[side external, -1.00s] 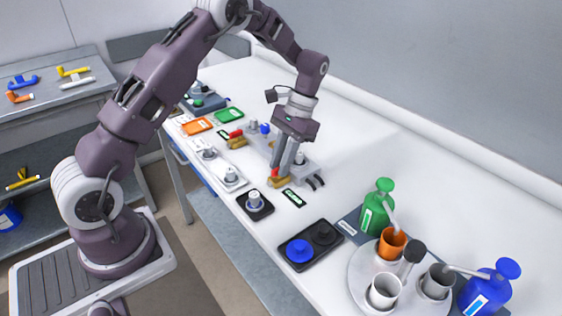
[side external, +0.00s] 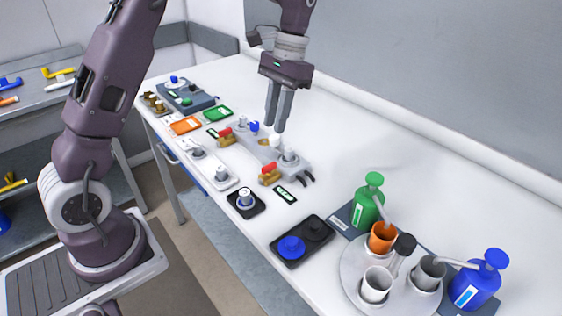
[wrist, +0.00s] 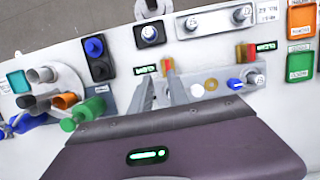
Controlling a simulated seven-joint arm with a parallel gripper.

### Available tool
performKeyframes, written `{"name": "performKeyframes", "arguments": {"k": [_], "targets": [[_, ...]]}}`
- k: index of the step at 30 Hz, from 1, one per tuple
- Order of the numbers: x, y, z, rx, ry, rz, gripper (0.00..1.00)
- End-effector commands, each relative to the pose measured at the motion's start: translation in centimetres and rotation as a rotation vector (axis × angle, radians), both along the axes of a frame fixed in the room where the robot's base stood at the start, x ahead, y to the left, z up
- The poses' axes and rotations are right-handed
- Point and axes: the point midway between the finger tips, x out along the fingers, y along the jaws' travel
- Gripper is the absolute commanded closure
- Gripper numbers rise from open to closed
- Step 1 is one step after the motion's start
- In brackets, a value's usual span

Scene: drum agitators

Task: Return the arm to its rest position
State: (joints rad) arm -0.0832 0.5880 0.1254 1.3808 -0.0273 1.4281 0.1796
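My gripper (side external: 275,127) hangs fingers-down above the grey fixture (side external: 256,147), clear of it in the side view. A narrow gap shows between the fingers and nothing is held. In the wrist view my gripper (wrist: 160,78) also shows two separate fingers with bench between them. My upper arm links leave the top of the side view.
To the right, a round tray (side external: 352,292) holds cups beside a green bottle (side external: 368,205) and a blue bottle (side external: 478,283). A black tray (side external: 318,248) with a blue disc is nearer. Orange (side external: 185,125) and green (side external: 218,113) trays lie left. The bench behind the fixture is clear.

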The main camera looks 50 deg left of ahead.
Motion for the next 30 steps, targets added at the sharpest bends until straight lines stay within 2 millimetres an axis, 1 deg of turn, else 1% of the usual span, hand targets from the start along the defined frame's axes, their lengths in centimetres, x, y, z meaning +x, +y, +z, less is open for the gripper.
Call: {"name": "performKeyframes", "arguments": {"k": [1, 2, 3, 5, 6, 8, 9, 12, 15, 18, 20, 30], "targets": [[-1.9, -0.9, 3.0, 0.0, -0.074, 0.0, 0.79], [-3.2, -1.5, 4.5, 0.0, -0.121, 0.0, 0.79], [-5.0, -2.2, 6.2, 0.0, -0.182, -0.001, 0.79], [-8.0, -3.2, 8.2, 0.001, -0.274, -0.002, 0.79], [-10.2, -3.9, 9.2, 0.002, -0.336, -0.005, 0.79], [-13.4, -4.8, 10.0, 0.002, -0.426, -0.009, 0.79], [-15.5, -5.3, 10.1, 0.003, -0.484, -0.013, 0.79], [-19.9, -6.2, 9.5, 0.005, -0.609, -0.019, 0.79], [-22.5, -6.7, 8.4, 0.008, -0.695, -0.022, 0.79], [-23.8, -6.8, 7.6, 0.009, -0.739, -0.024, 0.79], [-24.1, -6.9, 7.4, 0.01, -0.749, -0.023, 0.79], [-24.1, -6.9, 7.3, 0.01, -0.749, -0.023, 0.79]]}}
